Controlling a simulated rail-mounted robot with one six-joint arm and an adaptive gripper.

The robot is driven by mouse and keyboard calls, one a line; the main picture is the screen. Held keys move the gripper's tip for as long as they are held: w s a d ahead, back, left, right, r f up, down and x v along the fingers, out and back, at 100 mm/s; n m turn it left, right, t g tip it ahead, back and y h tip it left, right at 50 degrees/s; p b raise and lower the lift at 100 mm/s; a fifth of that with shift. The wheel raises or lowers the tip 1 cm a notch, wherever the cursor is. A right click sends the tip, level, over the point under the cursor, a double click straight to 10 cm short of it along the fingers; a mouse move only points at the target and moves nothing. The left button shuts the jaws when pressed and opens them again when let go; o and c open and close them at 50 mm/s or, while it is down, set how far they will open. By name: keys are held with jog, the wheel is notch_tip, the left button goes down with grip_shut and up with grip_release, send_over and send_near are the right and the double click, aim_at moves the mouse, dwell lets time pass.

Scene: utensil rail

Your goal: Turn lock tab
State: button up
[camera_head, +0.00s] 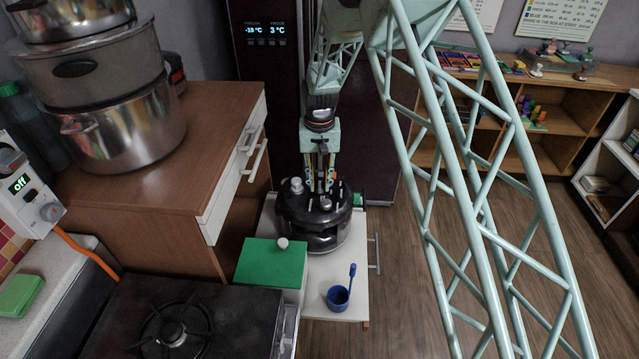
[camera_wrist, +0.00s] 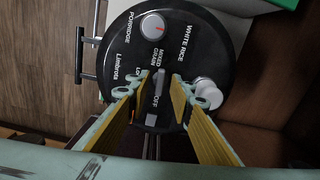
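The round black cooker (camera_head: 314,236) stands on a white cabinet, and its lid top faces up. In the wrist view the lid (camera_wrist: 186,50) carries a dial (camera_wrist: 153,25) with a red mark, a white knob (camera_wrist: 207,92) and labels such as "WHITE RICE". A slim grey tab (camera_wrist: 159,84) stands on the lid beside partly hidden lettering and "OFF". My gripper (camera_wrist: 160,77) is open, pointing down, with a fingertip on either side of this tab; I cannot tell if they touch it. My gripper (camera_head: 320,187) also shows low over the cooker in the head view.
A green-topped box (camera_head: 271,264) and a blue cup (camera_head: 338,298) with a blue utensil are close in front of the cooker. A wooden counter (camera_head: 190,170) with stacked pots is at left. A dark fridge stands behind. Open floor lies to the right.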

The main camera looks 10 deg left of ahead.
jog(key=shift+r, duration=0.15)
jog(key=shift+r+p, duration=1.25)
jog(key=shift+r, duration=1.6)
notch_tip(320, 180, up, 12)
